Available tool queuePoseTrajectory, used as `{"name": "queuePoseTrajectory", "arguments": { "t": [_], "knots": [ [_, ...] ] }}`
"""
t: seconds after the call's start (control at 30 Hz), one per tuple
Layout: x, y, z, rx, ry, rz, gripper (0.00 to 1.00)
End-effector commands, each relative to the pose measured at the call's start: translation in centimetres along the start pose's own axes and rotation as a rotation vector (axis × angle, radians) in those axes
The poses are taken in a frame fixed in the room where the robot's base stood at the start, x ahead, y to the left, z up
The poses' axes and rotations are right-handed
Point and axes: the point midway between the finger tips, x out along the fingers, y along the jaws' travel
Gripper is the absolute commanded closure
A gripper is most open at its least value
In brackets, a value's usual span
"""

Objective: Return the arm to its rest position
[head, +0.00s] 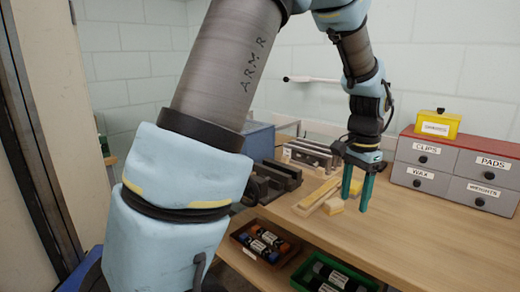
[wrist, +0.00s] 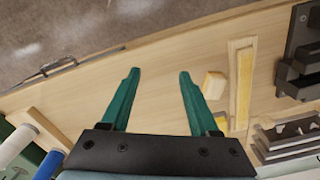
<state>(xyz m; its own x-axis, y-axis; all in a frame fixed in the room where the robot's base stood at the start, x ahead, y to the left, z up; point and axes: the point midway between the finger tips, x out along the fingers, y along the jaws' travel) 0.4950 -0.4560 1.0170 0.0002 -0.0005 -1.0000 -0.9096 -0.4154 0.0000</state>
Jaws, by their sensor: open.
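My gripper (head: 356,190) points down over the wooden bench, with its two green fingers apart and nothing between them. It also shows in the wrist view (wrist: 155,75), where bare bench lies between the fingers. A small pale yellow block (head: 333,206) stands on the bench just left of the fingers in the head view. In the wrist view the block (wrist: 214,85) is just right of the right finger. My arm reaches across the head view and hides part of the bench's left side.
A drawer box (head: 455,168) with a small yellow box (head: 438,124) on top stands right of my gripper. Dark slotted racks (head: 280,178) and a wooden tray (head: 319,193) lie left. Bins with rolls (head: 265,240) sit below. The bench's front right (head: 440,240) is clear.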

Motion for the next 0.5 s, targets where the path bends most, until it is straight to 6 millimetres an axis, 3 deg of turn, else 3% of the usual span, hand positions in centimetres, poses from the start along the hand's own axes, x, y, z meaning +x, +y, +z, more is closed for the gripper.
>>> {"name": "queuePoseTrajectory", "arguments": {
  "t": [0.37, 0.5],
  "knots": [
    [0.3, -3.8, 4.8, -0.187, 0.022, -0.008, 0.38],
    [0.4, -5.7, 7.9, -0.303, 0.037, -0.014, 0.38]
  ]
}}
